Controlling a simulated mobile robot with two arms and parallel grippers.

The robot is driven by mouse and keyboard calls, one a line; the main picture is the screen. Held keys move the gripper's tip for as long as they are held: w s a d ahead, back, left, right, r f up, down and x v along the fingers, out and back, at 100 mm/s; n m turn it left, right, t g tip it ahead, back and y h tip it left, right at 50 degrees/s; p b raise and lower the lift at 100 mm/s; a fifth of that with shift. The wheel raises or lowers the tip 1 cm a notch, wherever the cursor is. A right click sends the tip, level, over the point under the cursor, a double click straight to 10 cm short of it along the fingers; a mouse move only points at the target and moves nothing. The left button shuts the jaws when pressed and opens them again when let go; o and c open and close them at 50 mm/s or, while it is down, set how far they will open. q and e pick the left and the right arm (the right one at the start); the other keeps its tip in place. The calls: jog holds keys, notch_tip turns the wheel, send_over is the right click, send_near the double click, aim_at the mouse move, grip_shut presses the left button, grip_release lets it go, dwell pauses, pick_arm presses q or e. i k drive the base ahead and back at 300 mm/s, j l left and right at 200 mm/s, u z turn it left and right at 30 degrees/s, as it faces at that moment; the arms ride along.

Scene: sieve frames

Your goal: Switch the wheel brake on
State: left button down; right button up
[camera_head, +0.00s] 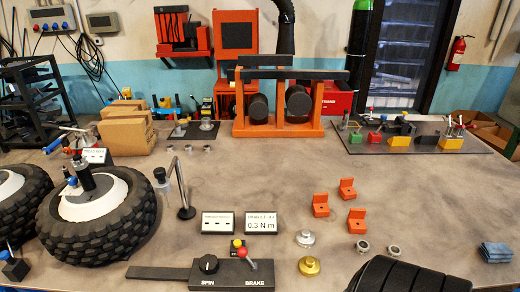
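A dark control box (225,273) lies at the front middle of the table. It has a round black knob (208,264) above the word SPIN and a small lever with a red ball (242,252) above the word BRAKE. The lever leans up and to the left; I cannot tell from this which setting it is in. A yellow ball (237,243) shows just behind the red one. A wheel with a black knobbly tyre (110,235) and white hub lies flat at the left, with a dark post on its hub. Neither of my grippers is in view.
A display reading 0.3 N m (262,222) stands behind the box. Orange blocks (320,205), a gold disc (309,266) and a silver disc (305,239) lie to its right. A black ribbed shape (410,277) fills the front right. The table's middle is fairly clear.

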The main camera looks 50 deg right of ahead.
aim_at(242, 252)
jog(key=z, duration=1.35)
